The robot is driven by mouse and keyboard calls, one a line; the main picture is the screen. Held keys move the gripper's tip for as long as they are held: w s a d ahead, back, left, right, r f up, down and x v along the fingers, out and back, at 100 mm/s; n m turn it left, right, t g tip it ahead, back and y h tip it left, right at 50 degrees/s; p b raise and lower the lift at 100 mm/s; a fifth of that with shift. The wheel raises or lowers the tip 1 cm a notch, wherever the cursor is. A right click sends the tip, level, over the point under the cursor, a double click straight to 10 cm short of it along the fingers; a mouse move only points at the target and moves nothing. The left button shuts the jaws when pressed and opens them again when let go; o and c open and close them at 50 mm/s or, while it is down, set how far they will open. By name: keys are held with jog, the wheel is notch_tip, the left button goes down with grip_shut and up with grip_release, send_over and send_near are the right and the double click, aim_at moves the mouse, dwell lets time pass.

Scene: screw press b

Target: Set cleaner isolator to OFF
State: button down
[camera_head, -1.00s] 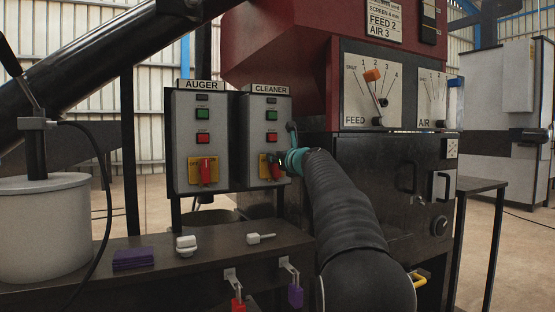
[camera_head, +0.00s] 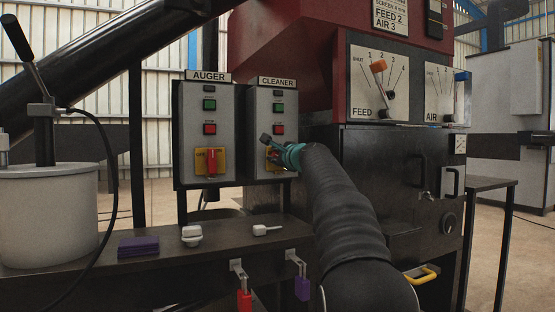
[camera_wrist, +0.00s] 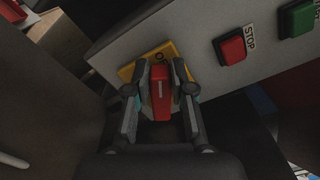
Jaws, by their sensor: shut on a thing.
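The cleaner isolator is a red rotary handle (camera_wrist: 161,90) on a yellow plate (camera_wrist: 151,60), low on the grey CLEANER panel (camera_head: 272,110). In the wrist view my gripper (camera_wrist: 160,82) has one finger on each side of the red handle and is shut on it. The handle lies in line with the fingers, its pale mark pointing along it. In the head view my gripper (camera_head: 276,148) covers most of the handle, so its angle cannot be read there. A red STOP button (camera_wrist: 231,47) and a green button (camera_wrist: 297,18) show beside it in the wrist view.
The AUGER panel (camera_head: 207,118) stands just left, with its own red handle (camera_head: 210,161) on yellow. The dark bench (camera_head: 215,243) below holds a purple pad (camera_head: 138,247) and white parts. Red and purple padlocks hang at its front. The FEED dial (camera_head: 378,85) is at right.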

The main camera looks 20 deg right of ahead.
jog(key=n+b, duration=0.1)
jog(key=n, duration=0.1)
jog(key=f+n+b, duration=0.1)
jog(key=n+b, duration=0.1)
jog(key=n, duration=0.1)
jog(key=shift+a+f+n, duration=0.25)
jog(key=shift+f+n, duration=0.05)
jog(key=shift+f, duration=0.05)
dwell(0.5)
jog(key=c, duration=1)
grip_release()
jog(key=s, duration=1.2)
jog(key=shift+d, duration=0.25)
